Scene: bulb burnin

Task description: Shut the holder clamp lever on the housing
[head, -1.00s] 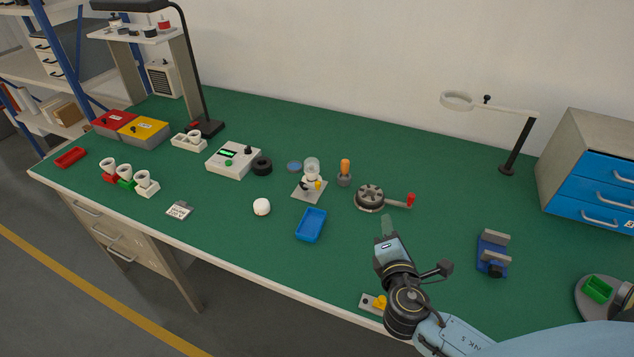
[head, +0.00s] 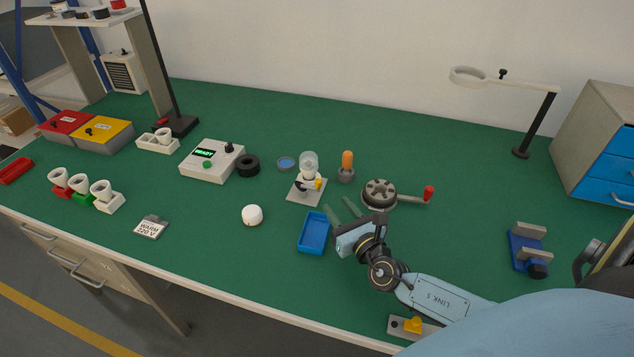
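The housing (head: 309,176) is a small white holder with a clear glass dome on top. It stands upright on a grey square base plate (head: 296,193) near the middle of the green bench. A small lever with a yellow tip (head: 318,184) sits at its right front side; whether it is open or shut is too small to tell. My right gripper (head: 341,208) is to the right and front of the housing, apart from it. Its two fingers are spread, point toward the housing and have nothing between them. My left gripper is out of view.
A blue tray (head: 313,234) lies just in front of the housing. A round grey device with a red-knobbed crank (head: 379,194) is to the right. A white ball-like piece (head: 252,215) lies left.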

